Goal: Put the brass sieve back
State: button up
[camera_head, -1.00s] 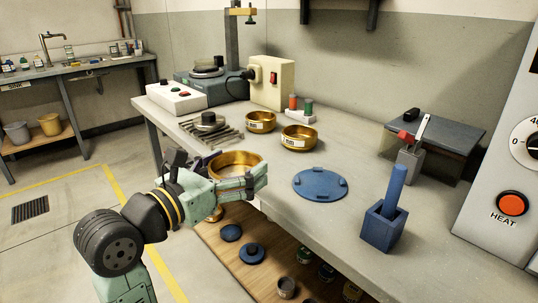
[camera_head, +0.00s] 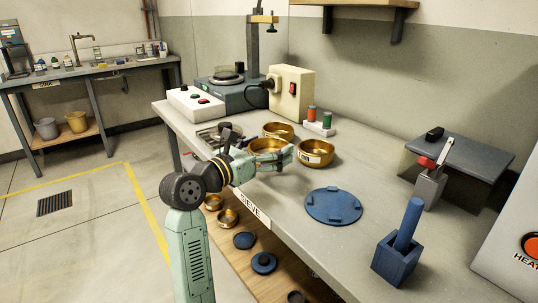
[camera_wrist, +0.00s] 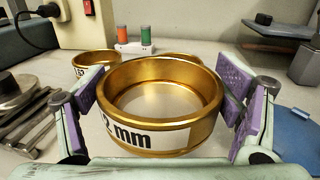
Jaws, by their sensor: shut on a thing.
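A brass sieve (camera_head: 266,145) with a white label is held in my gripper (camera_head: 284,158) over the bench's left part. In the wrist view the held sieve (camera_wrist: 150,139) fills the middle, upright, its label ending in "2 mm". The purple-padded fingers (camera_wrist: 161,88) press it from left and right. I cannot tell whether its base touches the bench. Two more brass sieves stand on the bench: one behind it (camera_head: 277,130) and one to its right (camera_head: 315,152). My arm hides part of the bench beside the held sieve.
A blue disc (camera_head: 333,205) lies on the bench to the right, near a blue holder (camera_head: 396,258). Metal bars (camera_wrist: 22,118) lie close left of the gripper. Red and green bottles (camera_head: 319,121) stand behind. Smaller brass sieves (camera_head: 227,217) sit on the lower shelf. A SIEVE label (camera_head: 250,205) marks the bench edge.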

jog(key=shift+w+f, duration=0.15)
jog(key=shift+w, duration=0.4)
notch_tip(320, 180, down, 3)
jog(key=shift+p, duration=0.3)
jog(key=shift+f+b, duration=0.4)
jog(key=shift+f, duration=0.35)
jog(key=o, duration=1.2)
jog(key=shift+f, duration=0.1)
jog(key=shift+c, duration=0.2)
